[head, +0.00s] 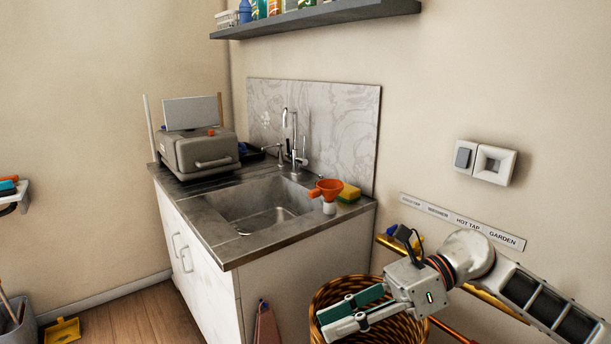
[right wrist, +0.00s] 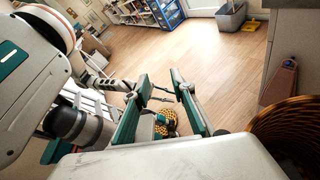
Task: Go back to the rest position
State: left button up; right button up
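My right gripper (head: 323,325) is at the lower right of the head view, in front of the wicker basket (head: 372,288). Its two fingers are apart with nothing between them. The right wrist view also shows its fingers (right wrist: 160,78) spread over open floor. My left gripper is not in the head view. In the right wrist view, an arm that looks like my left one reaches in behind my right gripper's finger, and its gripper cannot be made out.
A sink counter (head: 300,232) stands left of the gripper, with an orange funnel (head: 326,189), a sponge (head: 349,192) and a grey box machine (head: 198,155). A shelf (head: 320,16) hangs above. A switch plate (head: 485,163) and label strip (head: 462,221) are on the wall behind the arm.

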jog(key=s+a+r+m+t+y+p, duration=0.1)
jog(key=s+a+r+m+t+y, duration=0.1)
jog(key=a+m+y, duration=0.35)
jog(key=w+d+f+m+t+h+p, duration=0.15)
jog(key=d+f+m+t+h, duration=0.6)
jog(key=m, duration=0.85)
jog(key=w+d+f+m+t+h+p, duration=0.15)
jog(key=d+f+m+t, duration=0.4)
jog(key=m+t, duration=0.75)
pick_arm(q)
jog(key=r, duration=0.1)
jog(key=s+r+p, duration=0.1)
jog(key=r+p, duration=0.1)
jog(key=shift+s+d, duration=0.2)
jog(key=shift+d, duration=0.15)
pick_arm(e)
jog(key=s+d+f+m+g+h, duration=0.3)
jog(key=s+f+m+g+h, duration=0.1)
jog(key=s+f+m, duration=0.3)
jog(key=s+d+f+m+g+h, duration=0.4)
jog(key=s+f+m, duration=0.3)
jog(key=s+f, duration=0.4)
notch_tip(320, 180, down, 5)
jog(key=shift+s+d+r+g, duration=0.1)
jog(key=shift+s+d+g, duration=0.15)
jog(key=shift+g, duration=0.2)
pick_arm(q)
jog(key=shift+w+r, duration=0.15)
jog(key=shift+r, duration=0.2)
